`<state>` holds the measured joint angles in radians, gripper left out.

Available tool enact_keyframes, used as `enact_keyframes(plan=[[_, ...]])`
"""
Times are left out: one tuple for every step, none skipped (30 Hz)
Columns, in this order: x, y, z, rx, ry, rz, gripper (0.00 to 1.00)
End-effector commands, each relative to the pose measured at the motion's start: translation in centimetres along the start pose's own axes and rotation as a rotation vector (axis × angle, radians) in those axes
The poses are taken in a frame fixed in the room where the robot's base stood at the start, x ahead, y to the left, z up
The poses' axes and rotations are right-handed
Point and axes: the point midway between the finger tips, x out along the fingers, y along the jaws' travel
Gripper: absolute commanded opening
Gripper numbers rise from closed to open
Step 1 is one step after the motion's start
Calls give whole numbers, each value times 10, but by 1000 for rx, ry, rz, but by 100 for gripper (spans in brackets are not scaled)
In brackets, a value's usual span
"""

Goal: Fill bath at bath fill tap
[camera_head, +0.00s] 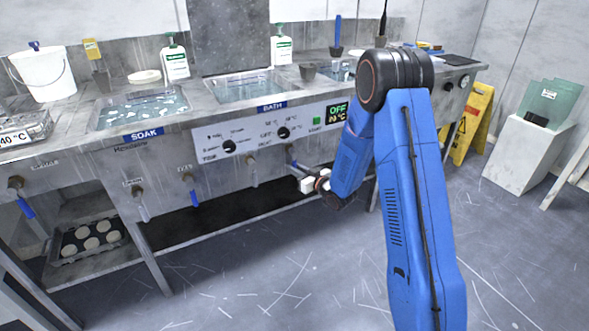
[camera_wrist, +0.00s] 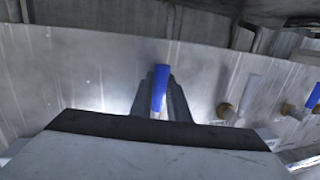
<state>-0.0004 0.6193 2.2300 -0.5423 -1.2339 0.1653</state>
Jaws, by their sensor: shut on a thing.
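The bath (camera_head: 262,90) is a sunken basin in the grey bench, with a blue BATH label (camera_head: 271,106) on its front edge. It looks to hold clear liquid; the level is hard to tell. A tap with a blue lever (camera_head: 298,165) sticks out of the bench front below the control panel. My gripper (camera_head: 310,182) is at this tap, low in front of the bench. In the wrist view the blue lever (camera_wrist: 160,88) stands between the fingers of my gripper (camera_wrist: 162,100), which is shut on it. The tap's spout and label are hidden.
The soak basin (camera_head: 140,105) is left of the bath. Other taps include a blue-levered one (camera_head: 190,190) and a grey-levered one (camera_head: 252,172). The control panel (camera_head: 275,132) has a display reading OFF (camera_head: 338,109). A yellow floor sign (camera_head: 472,122) stands right. The front floor is clear.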

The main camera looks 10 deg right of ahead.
Motion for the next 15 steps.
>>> enact_keyframes(plan=[[0,-1,1,1,-2,-1,22],[0,-1,1,1,-2,-1,29],[0,-1,1,1,-2,-1,34],[0,-1,1,0,-1,-1,34],[0,-1,1,0,-1,-1,34],[0,-1,1,0,-1,-1,34],[0,-1,0,0,-1,-1,34],[0,0,0,0,-1,-1,34],[0,0,0,0,-1,-1,34],[0,0,0,0,-1,-1,34],[0,0,0,0,-1,-1,34],[-1,0,0,0,-1,0,34],[-2,0,0,0,-1,0,34],[-4,0,0,0,-1,0,34],[-7,0,0,0,-1,1,34]])
